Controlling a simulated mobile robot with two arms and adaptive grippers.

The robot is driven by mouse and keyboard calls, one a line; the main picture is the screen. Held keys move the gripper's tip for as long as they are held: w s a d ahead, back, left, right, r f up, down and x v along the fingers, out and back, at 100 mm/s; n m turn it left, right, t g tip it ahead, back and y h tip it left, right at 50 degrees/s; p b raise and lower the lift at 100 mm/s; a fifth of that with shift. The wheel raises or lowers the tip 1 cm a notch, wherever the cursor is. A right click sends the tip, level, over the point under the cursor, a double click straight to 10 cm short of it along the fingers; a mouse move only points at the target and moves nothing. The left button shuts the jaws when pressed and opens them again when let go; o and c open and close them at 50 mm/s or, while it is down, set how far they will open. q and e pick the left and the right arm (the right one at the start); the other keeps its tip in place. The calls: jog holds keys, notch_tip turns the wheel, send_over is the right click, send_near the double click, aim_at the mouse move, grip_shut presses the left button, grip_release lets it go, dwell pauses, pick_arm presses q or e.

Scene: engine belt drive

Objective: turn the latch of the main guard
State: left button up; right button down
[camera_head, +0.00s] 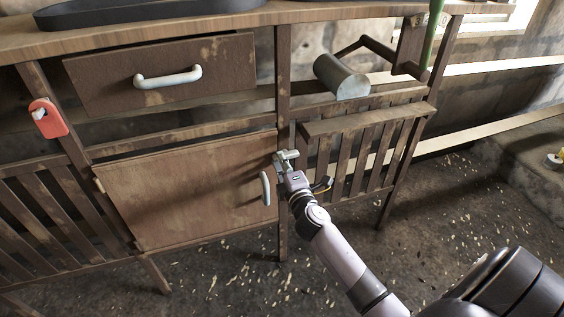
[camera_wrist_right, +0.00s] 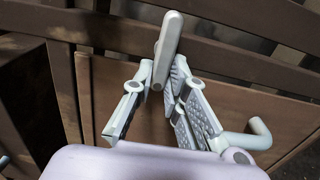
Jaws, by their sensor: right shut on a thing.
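The wooden door (camera_head: 190,190), which I take to be the main guard, is closed in the front of the wooden bench and has a pale upright handle (camera_head: 266,188) near its right edge. The latch (camera_wrist_right: 169,38) is a pale grey rounded bar, seen near the door's upper edge in the right wrist view, standing slightly tilted. My right gripper (camera_head: 285,161) is at the door's upper right corner. In the right wrist view its fingers (camera_wrist_right: 162,75) are shut on the latch, one on each side. My left gripper is not in view.
A drawer (camera_head: 120,90) with a pale handle (camera_head: 168,77) is above the door. A red piece (camera_head: 48,117) hangs on the left post. A grey rounded block (camera_head: 341,78) and a slatted panel (camera_head: 365,150) are to the right. The floor in front is open.

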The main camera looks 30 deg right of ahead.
jog(key=c, duration=1.6)
grip_release()
jog(key=v, duration=1.2)
